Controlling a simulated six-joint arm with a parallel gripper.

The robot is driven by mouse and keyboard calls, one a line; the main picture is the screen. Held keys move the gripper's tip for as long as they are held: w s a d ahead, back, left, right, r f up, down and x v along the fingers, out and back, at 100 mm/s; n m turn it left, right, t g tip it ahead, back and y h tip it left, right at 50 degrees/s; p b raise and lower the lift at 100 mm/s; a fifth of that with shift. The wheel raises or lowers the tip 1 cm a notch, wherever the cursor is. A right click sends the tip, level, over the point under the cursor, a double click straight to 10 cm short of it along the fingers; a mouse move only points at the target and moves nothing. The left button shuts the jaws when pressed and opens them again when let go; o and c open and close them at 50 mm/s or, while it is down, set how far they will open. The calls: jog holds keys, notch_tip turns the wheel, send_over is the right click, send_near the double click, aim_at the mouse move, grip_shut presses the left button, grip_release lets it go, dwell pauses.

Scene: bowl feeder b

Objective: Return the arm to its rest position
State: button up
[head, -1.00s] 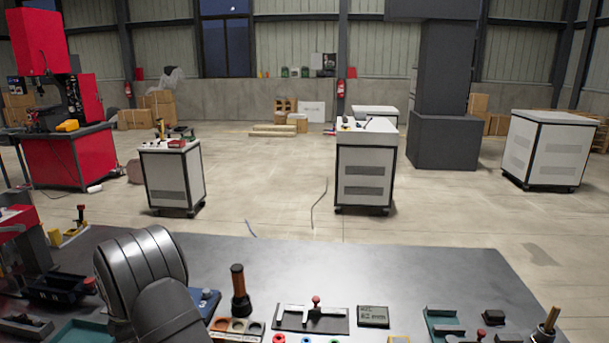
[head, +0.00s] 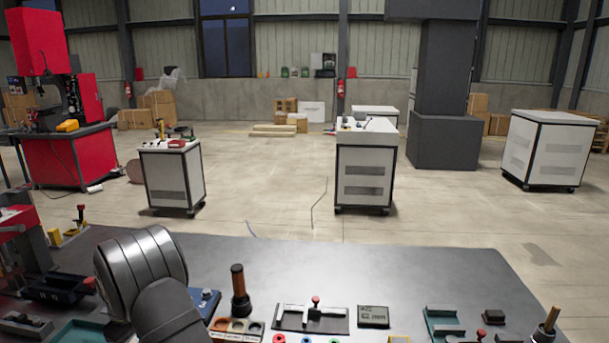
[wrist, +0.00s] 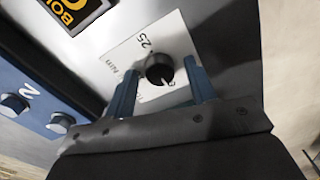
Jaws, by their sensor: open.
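My gripper (wrist: 160,69) shows in the wrist view with its two blue fingers apart. A black dial knob (wrist: 160,70) on a white plate marked 25 (wrist: 118,60) appears between the fingertips. The knob has a pale pointer mark. I cannot tell whether either finger touches it. In the head view my arm rises at the lower left of the dark bench (head: 400,270), and my gripper is out of that picture.
In the wrist view a blue panel (wrist: 35,95) with round knobs and a 2 lies to the left. The bench's middle back is clear.

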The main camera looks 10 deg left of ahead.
jog(key=m, duration=0.5)
dwell(0.4)
dwell(1.2)
